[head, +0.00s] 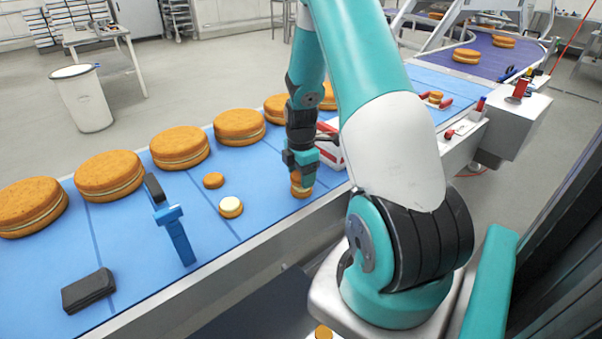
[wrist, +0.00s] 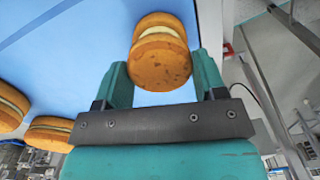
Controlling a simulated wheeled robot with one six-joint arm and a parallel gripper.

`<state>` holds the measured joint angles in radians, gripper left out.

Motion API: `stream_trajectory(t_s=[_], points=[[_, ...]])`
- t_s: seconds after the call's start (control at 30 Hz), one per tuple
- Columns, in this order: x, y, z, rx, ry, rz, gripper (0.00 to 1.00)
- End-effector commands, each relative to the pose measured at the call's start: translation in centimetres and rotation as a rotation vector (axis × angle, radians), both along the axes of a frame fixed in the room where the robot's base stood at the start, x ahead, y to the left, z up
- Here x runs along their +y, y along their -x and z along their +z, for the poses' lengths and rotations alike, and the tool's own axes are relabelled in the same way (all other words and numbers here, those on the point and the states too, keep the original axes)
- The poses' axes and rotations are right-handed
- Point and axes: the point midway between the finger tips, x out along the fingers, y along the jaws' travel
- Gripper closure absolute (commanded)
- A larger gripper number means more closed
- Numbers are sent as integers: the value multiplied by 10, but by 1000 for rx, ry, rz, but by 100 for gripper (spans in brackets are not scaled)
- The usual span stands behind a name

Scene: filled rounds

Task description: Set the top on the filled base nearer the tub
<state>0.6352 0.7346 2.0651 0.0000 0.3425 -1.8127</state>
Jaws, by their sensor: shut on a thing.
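My gripper (wrist: 162,80) is shut on the top, a plain orange-brown round (wrist: 162,66), with a finger on either side. Directly beyond the top in the wrist view is a filled base (wrist: 165,22) with a pale cream layer. The top covers part of it, and I cannot tell whether they touch. In the head view my gripper (head: 300,174) points down at this base (head: 301,193) near the belt's front edge. Another filled base (head: 231,205), cream upward, stands to the left. A white and red container (head: 328,150), perhaps the tub, is partly hidden behind my arm.
A small plain round (head: 213,180) lies left of my gripper. Large filled rounds (head: 180,147) line the blue belt's far side. A white bin (head: 82,100) is on the floor.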

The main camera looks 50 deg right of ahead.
Motion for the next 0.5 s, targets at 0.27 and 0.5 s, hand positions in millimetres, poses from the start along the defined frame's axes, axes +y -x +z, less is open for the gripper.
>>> stream_trajectory(t_s=[0.27, 0.5], points=[[0, 0, -4, 0, 0, 0, 46], [0, 0, -7, 0, 0, 0, 46]])
